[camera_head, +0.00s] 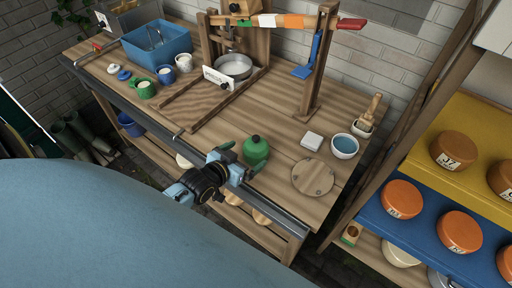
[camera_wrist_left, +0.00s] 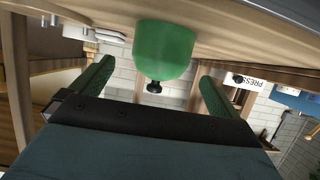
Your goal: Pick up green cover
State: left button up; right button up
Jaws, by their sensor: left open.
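The green cover (camera_head: 256,151), a rounded dome with a black knob on top, stands on the wooden bench near its front edge. My left gripper (camera_head: 245,156) is open and empty just in front of it, at the bench edge. In the left wrist view, which looks upside down, the green cover (camera_wrist_left: 163,48) lies ahead between the two spread green fingers, with its knob pointing down in the picture. A gap shows on both sides, and I see no finger touching it. My right gripper is in neither view.
A white block (camera_head: 312,141), a bowl of blue liquid (camera_head: 344,146) and a round wooden board (camera_head: 313,177) are to the cover's right. The wooden press (camera_head: 240,50) stands behind. A metal rail (camera_head: 270,203) runs along the bench front. Shelves with orange tubs (camera_head: 402,198) are at right.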

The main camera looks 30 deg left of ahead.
aim_at(256, 147)
pick_arm(q)
jog(key=shift+x, duration=3.3)
jog(key=shift+r, duration=0.1)
jog(key=shift+c, duration=0.4)
jog(key=c, duration=1)
jog(key=shift+c, duration=0.3)
jog(key=shift+r, duration=0.1)
